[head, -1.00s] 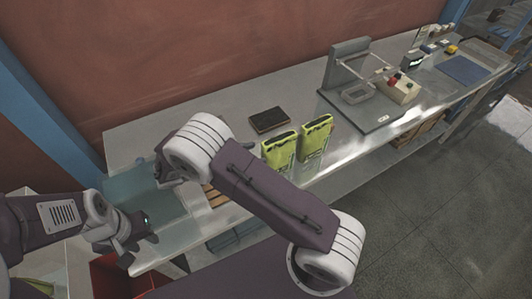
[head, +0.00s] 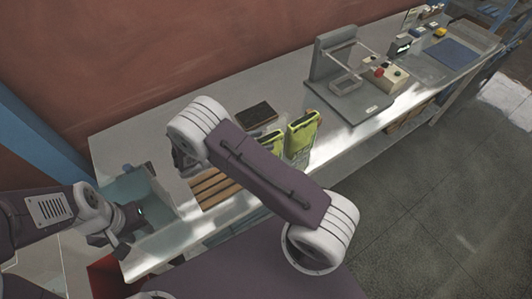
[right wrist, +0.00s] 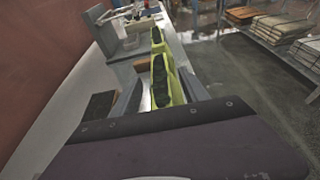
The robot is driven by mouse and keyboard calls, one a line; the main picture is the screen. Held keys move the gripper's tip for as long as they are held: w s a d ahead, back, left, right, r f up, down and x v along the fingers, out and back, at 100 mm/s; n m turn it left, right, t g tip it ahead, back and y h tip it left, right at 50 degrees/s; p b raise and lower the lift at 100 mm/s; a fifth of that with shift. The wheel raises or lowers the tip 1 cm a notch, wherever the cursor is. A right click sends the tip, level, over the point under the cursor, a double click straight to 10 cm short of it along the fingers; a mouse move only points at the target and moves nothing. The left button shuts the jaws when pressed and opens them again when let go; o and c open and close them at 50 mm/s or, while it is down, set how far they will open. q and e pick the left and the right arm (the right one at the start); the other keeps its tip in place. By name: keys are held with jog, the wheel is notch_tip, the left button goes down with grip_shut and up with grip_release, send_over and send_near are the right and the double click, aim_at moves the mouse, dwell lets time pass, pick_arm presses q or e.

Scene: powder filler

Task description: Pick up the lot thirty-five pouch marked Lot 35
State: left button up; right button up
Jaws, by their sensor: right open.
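Two yellow-green pouches stand side by side on the bench: the right pouch (head: 302,136) and the left pouch (head: 274,141), partly hidden behind my right arm. Their lot marks are too small to read, so I cannot tell which is Lot 35. In the right wrist view, a near pouch (right wrist: 161,82) and a far pouch (right wrist: 157,40) stand in line ahead. My right gripper (right wrist: 160,84) is open, with a finger on each side of that line of sight. I cannot tell its distance to the near pouch. My left gripper (head: 116,228) is low at the left, near the bench's front edge.
A dark flat block (head: 254,114) lies behind the pouches. A wooden slatted rack (head: 214,187) is left of them. A grey filling machine (head: 338,62) and a beige control box (head: 385,77) stand further right. The bench front edge is close to the pouches.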

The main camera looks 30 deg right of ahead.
jog(key=shift+x, duration=1.1)
grip_shut()
dwell(0.5)
